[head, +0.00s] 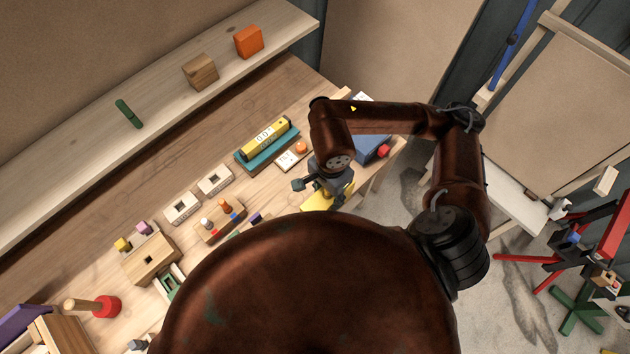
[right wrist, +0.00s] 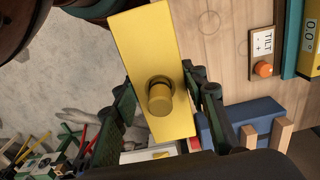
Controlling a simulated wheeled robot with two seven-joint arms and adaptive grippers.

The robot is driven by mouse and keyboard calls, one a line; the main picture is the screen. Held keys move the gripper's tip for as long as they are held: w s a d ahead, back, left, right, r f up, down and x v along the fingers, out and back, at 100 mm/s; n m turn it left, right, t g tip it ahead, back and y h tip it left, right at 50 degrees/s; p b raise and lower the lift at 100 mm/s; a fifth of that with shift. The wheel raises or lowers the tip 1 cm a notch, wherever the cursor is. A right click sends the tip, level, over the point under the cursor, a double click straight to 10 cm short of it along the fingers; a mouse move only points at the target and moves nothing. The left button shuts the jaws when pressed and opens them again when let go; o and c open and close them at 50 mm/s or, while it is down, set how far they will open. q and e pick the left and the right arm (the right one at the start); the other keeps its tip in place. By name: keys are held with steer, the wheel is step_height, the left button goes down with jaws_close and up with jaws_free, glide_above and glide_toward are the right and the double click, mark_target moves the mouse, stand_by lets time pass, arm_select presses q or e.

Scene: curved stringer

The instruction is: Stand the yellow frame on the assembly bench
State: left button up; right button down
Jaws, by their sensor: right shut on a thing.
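The yellow frame (right wrist: 148,45) shows in the right wrist view as a flat yellow plate with a round yellow knob facing the camera. My right gripper (right wrist: 160,98) is shut on it, with dark fingers on both sides of the plate. In the head view the right gripper (head: 327,184) is over the right end of the assembly bench (head: 325,92). Only part of the yellow frame (head: 318,201) shows there, below the gripper. My brown body hides the rest, so I cannot tell whether it touches the bench. A small grey part at the bottom left may belong to my left gripper (head: 138,345).
A yellow level on a teal base (head: 265,146) and a TILT button panel (head: 292,157) lie left of the right gripper. A blue block (head: 373,147) is to its right. Several wooden fixtures (head: 150,258) stand further left. A shelf (head: 165,108) runs behind.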

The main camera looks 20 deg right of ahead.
steer(key=w+d+f+p, duration=0.2)
steer(key=w+f+p, duration=0.3)
steer(key=w+f, duration=0.7)
steer(key=shift+w+d+f, duration=0.2)
steer(key=shift+w+f, duration=0.15)
steer(key=shift+w, duration=0.3)
steer(key=shift+f, duration=0.15)
steer(key=c, duration=1.7)
jaws_free()
steer(key=shift+f, duration=0.1)
steer(key=o, duration=0.5)
